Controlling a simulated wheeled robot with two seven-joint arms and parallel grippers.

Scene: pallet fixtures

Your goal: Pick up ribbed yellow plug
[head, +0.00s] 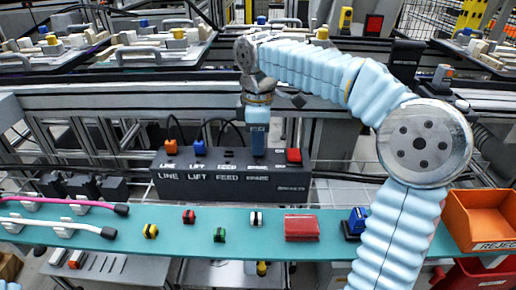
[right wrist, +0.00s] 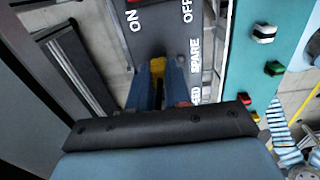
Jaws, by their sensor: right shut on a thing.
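My right gripper (head: 257,150) points down at the SPARE position of the dark labelled socket box (head: 228,188). In the right wrist view, a yellow piece (right wrist: 158,70), seemingly the ribbed yellow plug, shows between its blue fingers, which are shut on it. In the head view the fingers hide the plug. I cannot tell whether it still sits in the box or is clear of it; its ribs are too small to make out. My left gripper is not in view.
The teal shelf (head: 180,246) in front holds small coloured connectors, a red case (head: 301,228) and cables. An orange reject bin (head: 482,220) is at right.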

